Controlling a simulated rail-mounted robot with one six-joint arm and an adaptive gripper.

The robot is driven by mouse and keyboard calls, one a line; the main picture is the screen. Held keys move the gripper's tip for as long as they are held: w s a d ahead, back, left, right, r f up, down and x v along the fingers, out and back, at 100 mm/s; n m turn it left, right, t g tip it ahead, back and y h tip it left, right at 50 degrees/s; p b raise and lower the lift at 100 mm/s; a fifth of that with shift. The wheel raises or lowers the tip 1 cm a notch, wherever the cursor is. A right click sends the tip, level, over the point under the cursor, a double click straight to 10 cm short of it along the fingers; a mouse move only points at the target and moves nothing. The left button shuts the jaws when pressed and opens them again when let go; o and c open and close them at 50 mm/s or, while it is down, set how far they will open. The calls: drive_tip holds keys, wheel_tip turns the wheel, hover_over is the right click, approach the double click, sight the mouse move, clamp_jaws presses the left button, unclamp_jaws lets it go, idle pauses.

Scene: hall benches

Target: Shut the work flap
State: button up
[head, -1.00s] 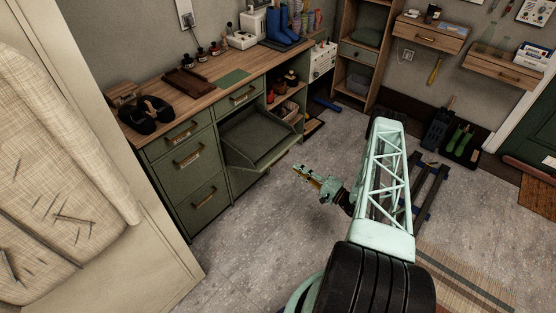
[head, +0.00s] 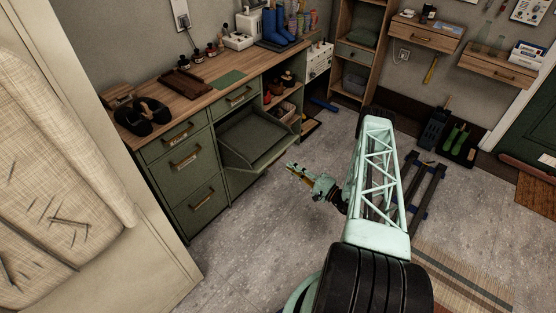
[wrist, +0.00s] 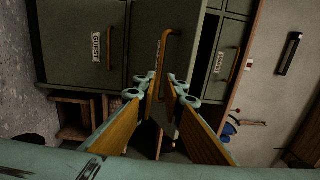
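The work flap (head: 258,139) is a green panel in the green bench. It hangs open, tilted out from the front between the drawers and an open shelf. My gripper (head: 291,169) is in front of the flap and to its right, apart from it, over the floor. In the wrist view my gripper (wrist: 162,88) has its two yellow-padded fingers apart with nothing held. An orange handle (wrist: 168,50) on a dark green panel shows beyond the fingertips. I cannot tell for sure whether that panel is the flap's outer face.
Green drawers (head: 187,158) stand left of the flap. The wooden benchtop (head: 205,88) above holds a dark pair of ear-muff-like items, a brown tray and blue boots. A cream door-like panel (head: 150,265) fills the left. Grey floor (head: 240,250) is clear before the bench.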

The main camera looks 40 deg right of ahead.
sight(278, 158)
drive_tip(key=shift+w+a+r+b, duration=0.15)
drive_tip(key=shift+w+a, duration=0.1)
drive_tip(key=shift+w, duration=1.25)
drive_tip(key=shift+w+a+r+b, duration=0.1)
drive_tip(key=shift+w+a+b, duration=0.15)
drive_tip(key=shift+w, duration=1.3)
drive_tip(key=shift+w+a+r+b, duration=0.1)
drive_tip(key=shift+w+a, duration=0.15)
drive_tip(key=shift+w, duration=1.25)
drive_tip(key=shift+c, duration=0.2)
drive_tip(key=shift+f, duration=0.1)
clamp_jaws()
